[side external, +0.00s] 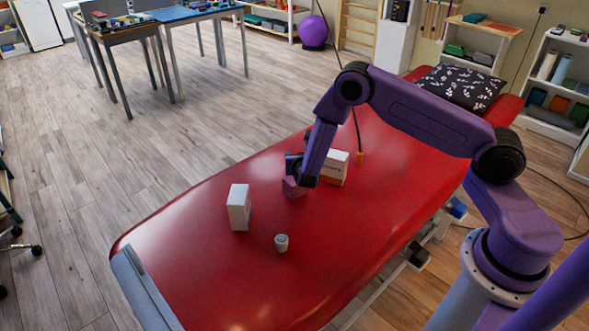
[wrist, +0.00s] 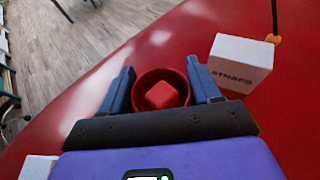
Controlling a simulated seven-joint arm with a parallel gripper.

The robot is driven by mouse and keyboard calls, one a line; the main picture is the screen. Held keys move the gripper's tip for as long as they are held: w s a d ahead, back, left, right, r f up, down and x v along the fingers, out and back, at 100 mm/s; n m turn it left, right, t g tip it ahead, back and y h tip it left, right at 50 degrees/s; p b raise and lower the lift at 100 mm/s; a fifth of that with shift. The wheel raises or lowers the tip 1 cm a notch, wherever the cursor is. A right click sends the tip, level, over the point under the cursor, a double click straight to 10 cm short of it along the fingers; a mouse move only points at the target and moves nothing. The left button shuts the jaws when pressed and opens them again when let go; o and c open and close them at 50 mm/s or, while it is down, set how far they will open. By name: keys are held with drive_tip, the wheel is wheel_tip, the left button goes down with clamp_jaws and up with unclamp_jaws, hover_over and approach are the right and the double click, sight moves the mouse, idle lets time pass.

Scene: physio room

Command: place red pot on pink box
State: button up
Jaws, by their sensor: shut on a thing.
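In the wrist view the red pot (wrist: 160,76) sits between the two blue fingers of my gripper (wrist: 160,70), which is shut on it. The pot is round and open at the top, and a red block shape (wrist: 161,95) shows inside its rim. The pink box is hidden in the wrist view.
A white box with lettering (side external: 335,166) stands close to the right of my gripper; it also shows in the wrist view (wrist: 240,62). The couch's (side external: 210,270) front end is clear.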

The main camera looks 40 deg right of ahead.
drive_tip(key=shift+w+f, duration=1.25)
drive_tip(key=shift+f, duration=1.75)
drive_tip(key=shift+f, duration=0.1)
drive_tip(key=o, duration=1.1)
